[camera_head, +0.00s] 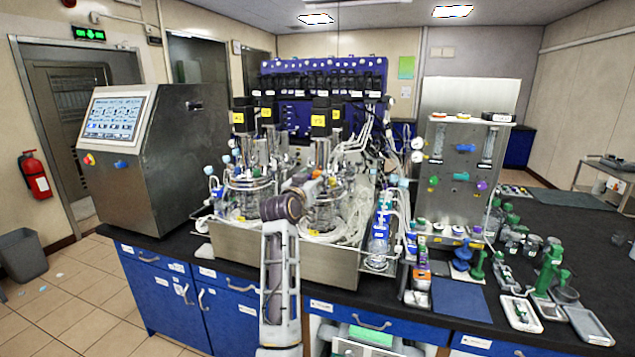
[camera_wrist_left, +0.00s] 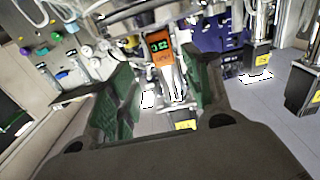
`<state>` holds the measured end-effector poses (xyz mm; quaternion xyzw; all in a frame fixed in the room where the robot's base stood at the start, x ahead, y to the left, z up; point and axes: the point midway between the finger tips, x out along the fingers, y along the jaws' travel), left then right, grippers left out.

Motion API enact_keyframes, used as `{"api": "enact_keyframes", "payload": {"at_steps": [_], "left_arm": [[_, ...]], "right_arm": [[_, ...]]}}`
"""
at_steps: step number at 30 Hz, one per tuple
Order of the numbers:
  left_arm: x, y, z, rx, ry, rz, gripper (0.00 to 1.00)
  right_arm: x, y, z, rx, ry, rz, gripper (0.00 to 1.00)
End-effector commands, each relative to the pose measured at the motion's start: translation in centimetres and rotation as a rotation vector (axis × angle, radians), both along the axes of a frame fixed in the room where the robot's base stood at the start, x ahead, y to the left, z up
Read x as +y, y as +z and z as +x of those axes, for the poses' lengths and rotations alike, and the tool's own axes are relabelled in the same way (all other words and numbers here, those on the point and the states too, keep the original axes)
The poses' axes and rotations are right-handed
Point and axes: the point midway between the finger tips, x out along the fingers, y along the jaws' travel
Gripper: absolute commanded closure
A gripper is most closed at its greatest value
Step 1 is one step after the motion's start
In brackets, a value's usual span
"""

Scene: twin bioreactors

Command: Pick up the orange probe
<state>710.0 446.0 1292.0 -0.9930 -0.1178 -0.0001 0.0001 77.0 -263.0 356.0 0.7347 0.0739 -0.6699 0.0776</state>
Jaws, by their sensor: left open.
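The orange probe (camera_wrist_left: 163,62) shows in the left wrist view, with an orange face and a small dark display with green digits. It lies between the two dark green fingers of my left gripper (camera_wrist_left: 160,75), with a visible gap on each side. The fingers are open and do not appear to touch it. In the head view my left gripper (camera_head: 311,186) is among the glass vessels and is partly hidden by my own wrist. A small orange patch shows there, too small to identify surely. My right gripper is not in view.
Twin glass bioreactors with tubing stand in a steel tray (camera_head: 290,255) around my left gripper. A control cabinet (camera_head: 150,150) is at left and a steel panel (camera_head: 455,170) at right. Bottles and green clamps crowd the right bench. A blue mat (camera_head: 461,300) is mostly clear.

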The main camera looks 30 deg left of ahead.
Motion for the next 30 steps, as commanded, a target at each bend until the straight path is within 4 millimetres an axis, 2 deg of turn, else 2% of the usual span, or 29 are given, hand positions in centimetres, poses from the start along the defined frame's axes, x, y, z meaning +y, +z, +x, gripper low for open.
{"api": "enact_keyframes", "payload": {"at_steps": [8, 24, 30], "left_arm": [[0.2, 0.1, 0.4, 0.0, 0.0, 0.0, 0.5], [1.6, 0.0, 4.1, 0.001, -0.001, -0.001, 0.5], [1.8, -0.1, 4.8, 0.0, 0.0, -0.001, 0.5]], "right_arm": [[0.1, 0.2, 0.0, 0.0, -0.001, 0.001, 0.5], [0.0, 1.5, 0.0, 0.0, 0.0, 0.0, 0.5], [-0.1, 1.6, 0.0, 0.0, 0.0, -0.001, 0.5]]}}
